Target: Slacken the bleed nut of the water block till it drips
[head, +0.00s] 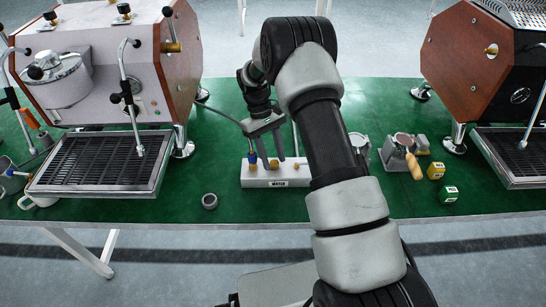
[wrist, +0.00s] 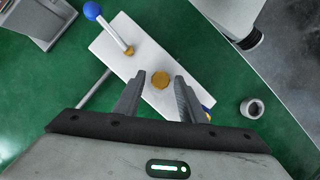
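The water block (head: 262,182) is a white slab labelled WATER on the green table, below my arm; it also shows in the wrist view (wrist: 112,48). A round brass nut (wrist: 161,79) sits on its middle; it also shows in the head view (head: 275,163). My gripper (wrist: 156,82) is open over the block, its two grey fingers on either side of the nut with gaps visible. In the head view my gripper (head: 271,157) points down. I cannot tell the fingers' height against the nut. No drip shows.
A blue-knobbed lever (wrist: 112,28) rises from one end of the block. A blue and brass fitting (head: 252,162) stands at the other, partly behind a finger in the wrist view. A grey ring (head: 209,201) lies nearby. Espresso machines (head: 105,75) (head: 490,60) flank the table.

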